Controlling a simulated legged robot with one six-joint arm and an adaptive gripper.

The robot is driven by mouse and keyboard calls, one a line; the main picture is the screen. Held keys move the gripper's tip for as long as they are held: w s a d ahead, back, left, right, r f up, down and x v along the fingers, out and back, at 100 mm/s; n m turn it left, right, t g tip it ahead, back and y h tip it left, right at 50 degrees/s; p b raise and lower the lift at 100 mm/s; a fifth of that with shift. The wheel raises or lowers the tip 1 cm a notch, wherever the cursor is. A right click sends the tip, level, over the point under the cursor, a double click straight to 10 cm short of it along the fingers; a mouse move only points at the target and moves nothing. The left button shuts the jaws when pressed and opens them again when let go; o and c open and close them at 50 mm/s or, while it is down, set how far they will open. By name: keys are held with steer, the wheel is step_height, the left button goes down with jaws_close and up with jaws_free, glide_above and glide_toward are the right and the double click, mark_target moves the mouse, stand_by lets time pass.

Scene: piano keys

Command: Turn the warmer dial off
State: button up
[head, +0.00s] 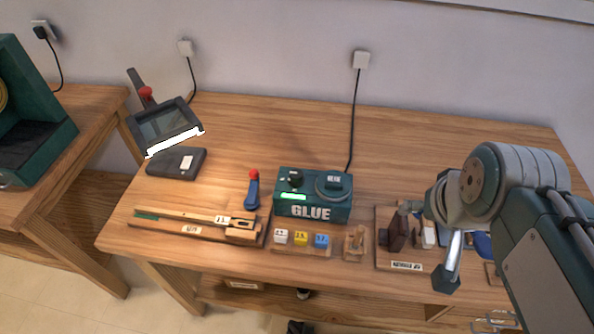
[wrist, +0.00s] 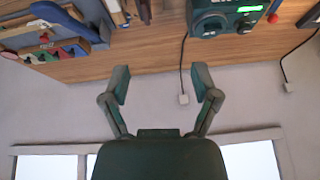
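The glue warmer (head: 312,208) is a dark green box marked GLUE at the middle of the bench. A small black dial (head: 295,179) sits on its top left, above a lit green strip (head: 293,196). A round plate (head: 333,185) with a dark piece on it is at the top right. In the wrist view the warmer (wrist: 228,8) is upside down at the top edge, partly cut off, with its dial (wrist: 247,27) in sight. My gripper (wrist: 162,85) is open and empty, fingers spread, apart from the warmer. My arm is at the right in the head view.
Three small blocks (head: 301,238) and a wooden stand (head: 355,243) sit in front of the warmer. A tool board (head: 388,253) lies to its right, partly behind my arm. A blue-red tool (head: 253,190) stands to its left. A black cord (head: 353,115) runs to the wall.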

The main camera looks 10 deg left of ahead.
steer(key=w+a+r+m+g+y, duration=0.1)
steer(key=w+a+m+g, duration=0.1)
steer(key=w+a, duration=0.5)
steer(key=m+g+y, duration=0.2)
steer(key=m+g, duration=0.4)
glide_above(297, 172)
steer(key=w+d, duration=0.3)
step_height(297, 172, down, 10)
steer(key=x, duration=1.1)
steer(key=shift+s+d+f, duration=0.1)
steer(key=shift+d, duration=0.1)
steer(key=c, duration=1.1)
